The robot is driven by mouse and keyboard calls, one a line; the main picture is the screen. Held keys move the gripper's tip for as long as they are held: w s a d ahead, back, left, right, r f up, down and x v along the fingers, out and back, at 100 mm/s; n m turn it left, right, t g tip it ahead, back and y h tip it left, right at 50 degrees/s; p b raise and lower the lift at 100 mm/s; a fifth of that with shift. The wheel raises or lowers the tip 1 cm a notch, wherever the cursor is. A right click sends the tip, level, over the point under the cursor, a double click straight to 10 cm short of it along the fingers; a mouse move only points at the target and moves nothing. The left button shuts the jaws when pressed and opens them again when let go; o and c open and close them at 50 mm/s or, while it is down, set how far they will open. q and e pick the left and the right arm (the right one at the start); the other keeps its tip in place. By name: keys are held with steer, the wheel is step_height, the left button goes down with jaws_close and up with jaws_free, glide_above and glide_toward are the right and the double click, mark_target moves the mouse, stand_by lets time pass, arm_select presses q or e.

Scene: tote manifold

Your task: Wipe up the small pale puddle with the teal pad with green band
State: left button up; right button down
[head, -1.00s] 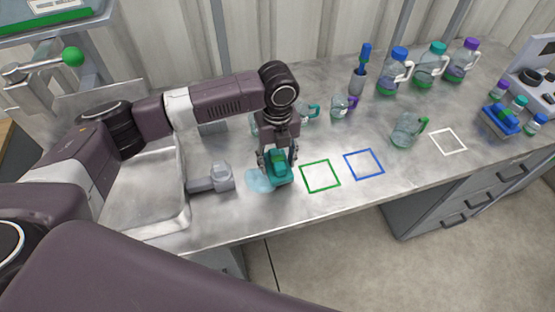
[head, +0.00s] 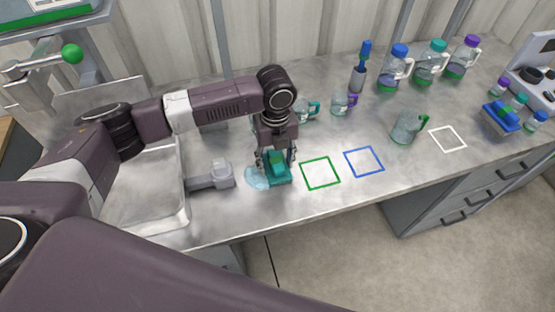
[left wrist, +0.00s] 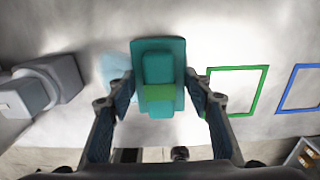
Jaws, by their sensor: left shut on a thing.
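The teal pad with green band (head: 277,179) is on or just above the grey worktop. My left gripper (head: 275,160) is shut on its raised grip, fingers pointing down. The left wrist view shows the pad (left wrist: 159,60) with its green band across the grip, between the fingers of my left gripper (left wrist: 158,90). The small pale puddle (head: 256,178) is a light-blue patch just left of the pad. It shows left of the pad in the left wrist view (left wrist: 115,70), partly hidden by the pad and a finger. My right gripper is not in view.
A grey tap-like fitting (head: 213,177) stands left of the puddle, beside a sink basin (head: 160,220). Green (head: 320,187) and blue (head: 364,174) outlined squares lie to the right. Jugs and bottles stand farther back. The front worktop is clear.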

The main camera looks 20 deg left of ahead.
mark_target(245, 178)
arm_select(q)
steer(key=shift+s+a+r+p, duration=0.15)
steer(key=shift+s+a+p, duration=0.2)
steer(key=shift+a+p, duration=0.2)
steer(key=shift+s+a+r+p, duration=0.1)
steer(key=shift+s+a+p, duration=0.25)
steer(key=shift+a+p, duration=0.15)
steer(key=shift+s+a+f, duration=0.1)
steer(key=shift+s+a, duration=0.1)
steer(key=shift+a, duration=0.05)
steer(key=shift+s+a+p, duration=0.6)
steer(key=shift+a+p, duration=0.35)
steer(key=shift+p, duration=0.05)
steer(key=shift+s+a+f, duration=0.2)
steer(key=shift+s+a, duration=0.2)
steer(key=shift+a, duration=0.1)
steer(key=shift+s+a+r+p, duration=0.1)
steer(key=shift+s+a+p, duration=0.45)
steer(key=shift+p, duration=0.55)
steer(key=shift+a+f+p, duration=0.25)
steer(key=shift+a+p, duration=0.2)
steer(key=shift+a, duration=0.05)
steer(key=shift+r+p, duration=0.15)
steer(key=shift+p, duration=0.25)
steer(key=shift+w+d, duration=0.1)
steer(key=shift+w+d+r, duration=0.1)
steer(key=shift+w+d, duration=0.3)
steer(key=shift+d, duration=0.25)
